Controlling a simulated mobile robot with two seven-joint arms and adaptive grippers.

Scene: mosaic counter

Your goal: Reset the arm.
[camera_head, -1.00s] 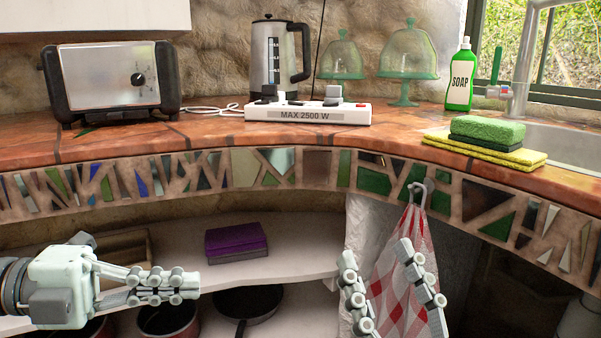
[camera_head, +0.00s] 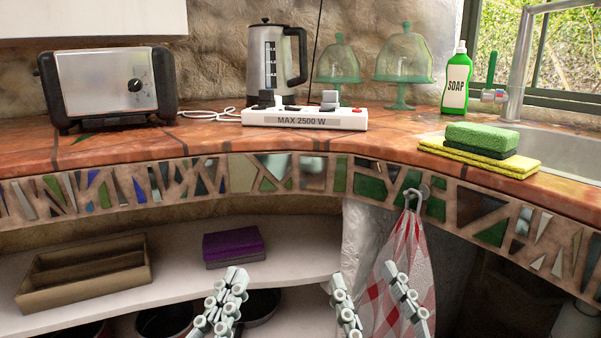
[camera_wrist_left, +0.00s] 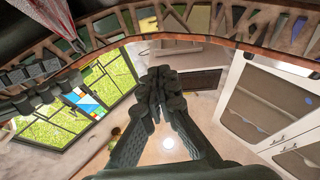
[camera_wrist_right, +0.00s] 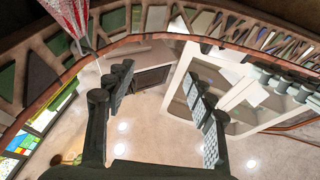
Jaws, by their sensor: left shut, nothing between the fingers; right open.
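My left gripper (camera_head: 222,303) is low in the head view, below the purple sponge, with its fingers closed together and nothing between them. In the left wrist view its fingers (camera_wrist_left: 160,82) meet at the tips. My right gripper (camera_head: 368,300) is at the bottom of the head view, in front of the red and white checked towel (camera_head: 408,262). Its two fingers are apart with nothing held. The right wrist view shows the same wide gap between them (camera_wrist_right: 160,95).
The mosaic counter edge (camera_head: 240,176) runs above both grippers. A shelf (camera_head: 180,275) below holds a brown wooden tray (camera_head: 85,284) and a purple sponge (camera_head: 233,246). Pans stand underneath. A toaster (camera_head: 106,85), kettle (camera_head: 270,62), power strip (camera_head: 305,117) and soap bottle (camera_head: 457,80) stand on the counter.

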